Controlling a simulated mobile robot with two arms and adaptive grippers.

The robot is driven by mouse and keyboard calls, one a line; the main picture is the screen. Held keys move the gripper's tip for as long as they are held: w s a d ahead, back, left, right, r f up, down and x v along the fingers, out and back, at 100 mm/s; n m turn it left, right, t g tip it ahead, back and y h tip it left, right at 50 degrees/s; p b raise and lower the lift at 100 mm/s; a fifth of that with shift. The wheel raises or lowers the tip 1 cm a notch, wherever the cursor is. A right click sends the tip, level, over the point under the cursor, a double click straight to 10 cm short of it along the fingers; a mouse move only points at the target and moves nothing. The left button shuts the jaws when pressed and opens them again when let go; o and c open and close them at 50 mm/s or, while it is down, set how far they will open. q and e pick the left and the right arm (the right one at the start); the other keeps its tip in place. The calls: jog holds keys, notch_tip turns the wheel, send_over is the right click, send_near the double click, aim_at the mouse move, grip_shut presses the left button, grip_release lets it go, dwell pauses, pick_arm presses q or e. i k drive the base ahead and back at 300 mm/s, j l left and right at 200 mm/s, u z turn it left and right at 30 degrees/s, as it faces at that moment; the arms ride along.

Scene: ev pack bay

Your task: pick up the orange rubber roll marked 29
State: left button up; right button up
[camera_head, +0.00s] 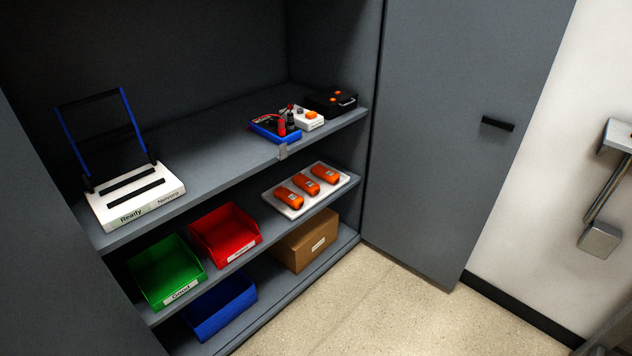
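Three orange rolls lie side by side on a white tray (341,186) on the middle shelf of the grey cabinet. They are a left roll (289,198), a middle roll (306,184) and a right roll (325,174). Each seems to carry a small pale label, but the numbers are too small to read, so I cannot tell which one is marked 29. Nothing is touching the rolls. Neither of my grippers is in view.
A red bin (226,232) and a green bin (166,270) stand left of the tray. Below are a blue bin (220,306) and a cardboard box (306,241). The top shelf holds a white stand (136,199) and several devices. An open cabinet door (450,140) stands right; floor in front is clear.

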aim_at(329, 175)
jog(key=u, duration=0.35)
jog(key=i+l+u, duration=0.95)
jog(key=l, duration=0.25)
jog(key=k, duration=0.05)
